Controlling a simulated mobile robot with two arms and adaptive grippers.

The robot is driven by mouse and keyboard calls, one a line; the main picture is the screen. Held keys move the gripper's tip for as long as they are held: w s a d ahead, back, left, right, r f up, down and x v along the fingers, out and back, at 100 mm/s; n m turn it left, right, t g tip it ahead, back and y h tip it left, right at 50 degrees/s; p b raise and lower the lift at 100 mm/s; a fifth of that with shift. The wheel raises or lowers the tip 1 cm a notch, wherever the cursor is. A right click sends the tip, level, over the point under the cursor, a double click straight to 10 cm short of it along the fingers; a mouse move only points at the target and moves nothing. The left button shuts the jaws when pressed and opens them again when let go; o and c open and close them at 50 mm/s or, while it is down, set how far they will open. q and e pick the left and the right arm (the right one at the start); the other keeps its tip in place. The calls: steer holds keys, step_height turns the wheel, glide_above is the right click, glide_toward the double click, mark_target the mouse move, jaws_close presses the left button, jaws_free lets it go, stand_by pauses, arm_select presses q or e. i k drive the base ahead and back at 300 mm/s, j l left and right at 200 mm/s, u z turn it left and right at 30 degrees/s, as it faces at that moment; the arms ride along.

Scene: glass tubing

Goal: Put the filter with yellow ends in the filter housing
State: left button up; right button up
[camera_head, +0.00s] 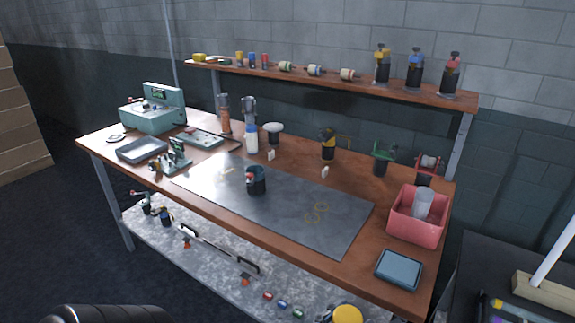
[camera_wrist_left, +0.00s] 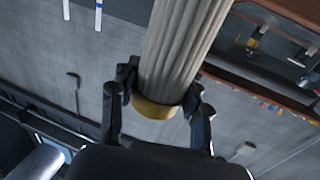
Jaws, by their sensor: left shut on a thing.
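In the left wrist view, my left gripper (camera_wrist_left: 163,92) is shut on the filter (camera_wrist_left: 180,45). The filter is a pale grey, ribbed cylinder with a yellow end cap (camera_wrist_left: 156,107) near the palm. Its other end runs out of the top of the view. In the head view, a short dark cup-like part (camera_head: 257,182) with a red and white detail stands on the grey mat; I cannot tell if it is the filter housing. My right gripper is not in view.
The wooden bench has a grey mat (camera_head: 215,188), mostly clear. A pink bin (camera_head: 414,228) and blue tray (camera_head: 398,270) are at the right. A teal machine (camera_head: 152,117) stands at the left. A yellow disc (camera_head: 347,314) shows at the bottom edge.

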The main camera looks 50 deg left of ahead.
mark_target(256, 192)
steer(key=j+z, duration=0.25)
steer(key=z, duration=0.2)
steer(key=j+z, duration=0.2)
steer(key=z, duration=0.2)
steer(key=k+j+z, duration=0.15)
steer(key=z, duration=0.3)
steer(key=k+j, duration=0.2)
steer(key=j, duration=0.2)
steer(key=k+j, duration=0.25)
steer(key=j, duration=0.15)
steer(key=k+j, duration=0.2)
steer(key=j, duration=0.2)
steer(key=k+j, duration=0.25)
steer(key=j, duration=0.15)
steer(key=k+j, duration=0.2)
steer(key=j, duration=0.2)
